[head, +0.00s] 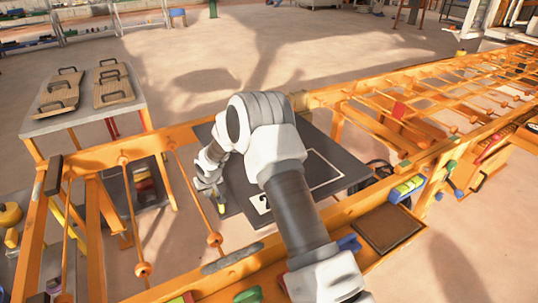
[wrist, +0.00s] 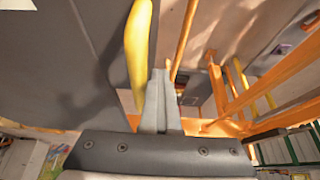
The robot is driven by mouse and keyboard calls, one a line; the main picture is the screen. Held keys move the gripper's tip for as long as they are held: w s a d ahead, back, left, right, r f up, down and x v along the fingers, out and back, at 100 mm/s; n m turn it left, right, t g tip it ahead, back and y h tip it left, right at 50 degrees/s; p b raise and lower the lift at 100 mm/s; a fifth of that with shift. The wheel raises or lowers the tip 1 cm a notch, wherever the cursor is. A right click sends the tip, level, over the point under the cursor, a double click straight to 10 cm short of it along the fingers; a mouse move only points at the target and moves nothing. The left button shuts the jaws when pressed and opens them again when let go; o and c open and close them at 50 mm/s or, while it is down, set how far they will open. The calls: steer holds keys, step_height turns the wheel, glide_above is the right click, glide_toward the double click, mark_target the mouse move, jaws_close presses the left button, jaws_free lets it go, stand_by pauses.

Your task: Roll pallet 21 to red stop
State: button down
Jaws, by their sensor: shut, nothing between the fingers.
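The pallet (head: 343,178) is a dark grey plate with a white outline, lying across the orange roller track. My arm covers part of its marking, so I cannot read a full 21. My gripper (head: 220,204) is shut and empty at the pallet's left edge. In the wrist view the closed fingertips (wrist: 159,78) are beside a yellow handle-like bar (wrist: 138,50); I cannot tell whether they touch it. A red block (head: 399,110) on the track, further right, may be the red stop.
The orange track (head: 465,85) runs on to the upper right with bare rollers. A grey table (head: 85,112) with brown handled boards (head: 112,90) stands at left. Coloured blocks (head: 406,188) and a brown tray (head: 388,229) line the near rail.

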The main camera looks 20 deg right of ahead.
steer(key=d, duration=0.3)
steer(key=w+d+p, duration=0.1)
steer(key=d, duration=0.3)
steer(key=w+d, duration=0.1)
steer(key=d, duration=0.3)
steer(key=shift+w+d, duration=0.15)
steer(key=shift+d, duration=0.05)
steer(key=shift+w+d, duration=0.3)
steer(key=shift+d, duration=1.1)
steer(key=shift+w+d, duration=0.25)
steer(key=shift+d, duration=1.15)
steer(key=shift+w+d, duration=0.3)
steer(key=shift+d, duration=1.1)
